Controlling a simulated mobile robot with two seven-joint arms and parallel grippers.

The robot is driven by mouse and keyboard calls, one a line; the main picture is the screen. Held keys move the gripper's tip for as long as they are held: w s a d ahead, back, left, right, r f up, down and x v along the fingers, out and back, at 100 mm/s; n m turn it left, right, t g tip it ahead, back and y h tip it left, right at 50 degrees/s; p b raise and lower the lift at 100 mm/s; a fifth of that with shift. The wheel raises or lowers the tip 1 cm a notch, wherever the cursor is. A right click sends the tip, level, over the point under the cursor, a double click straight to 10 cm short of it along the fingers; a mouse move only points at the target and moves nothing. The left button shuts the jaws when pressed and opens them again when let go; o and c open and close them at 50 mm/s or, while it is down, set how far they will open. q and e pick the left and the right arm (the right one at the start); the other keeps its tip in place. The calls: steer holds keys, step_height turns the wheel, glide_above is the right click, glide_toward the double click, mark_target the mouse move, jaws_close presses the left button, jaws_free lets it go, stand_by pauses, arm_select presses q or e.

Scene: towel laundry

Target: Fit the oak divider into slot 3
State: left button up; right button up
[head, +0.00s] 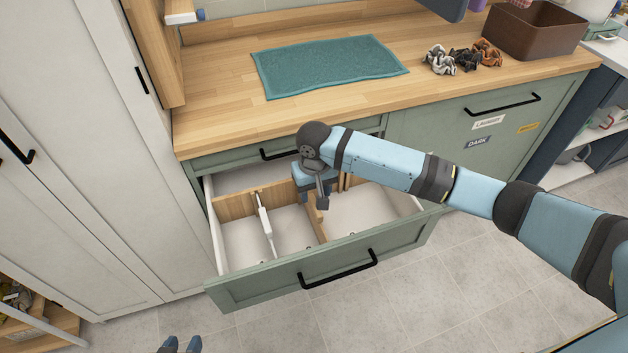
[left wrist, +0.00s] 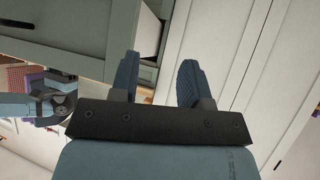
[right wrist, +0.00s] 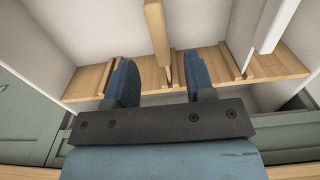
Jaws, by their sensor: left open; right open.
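The oak divider (head: 316,222) stands in the open drawer, running front to back; it also shows in the right wrist view (right wrist: 157,32). Its far end reaches the slotted wooden rail (right wrist: 206,66) between my right fingers. I cannot tell how deep it sits there or read any slot number. My right gripper (head: 316,196) is down in the drawer over the rail, open, with a finger on either side of the divider's end; the head view partly hides this. My left gripper (head: 180,344) is open and empty, low in front of the cabinets, left of the drawer.
A white divider (head: 265,222) stands left of the oak one in the drawer (head: 245,290). The countertop above holds a teal towel (head: 328,66), several scrunchies (head: 465,58) and a brown bin (head: 535,30). Tall white cabinets (head: 80,160) stand at left. The floor before the drawer is clear.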

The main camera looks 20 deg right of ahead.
mark_target(314, 204)
step_height(314, 204, down, 7)
steer(key=shift+f+b, duration=0.2)
steer(key=shift+b, duration=0.3)
steer(key=shift+f, duration=0.55)
arm_select(q)
steer(key=shift+d+f, duration=0.1)
steer(key=shift+d, duration=0.1)
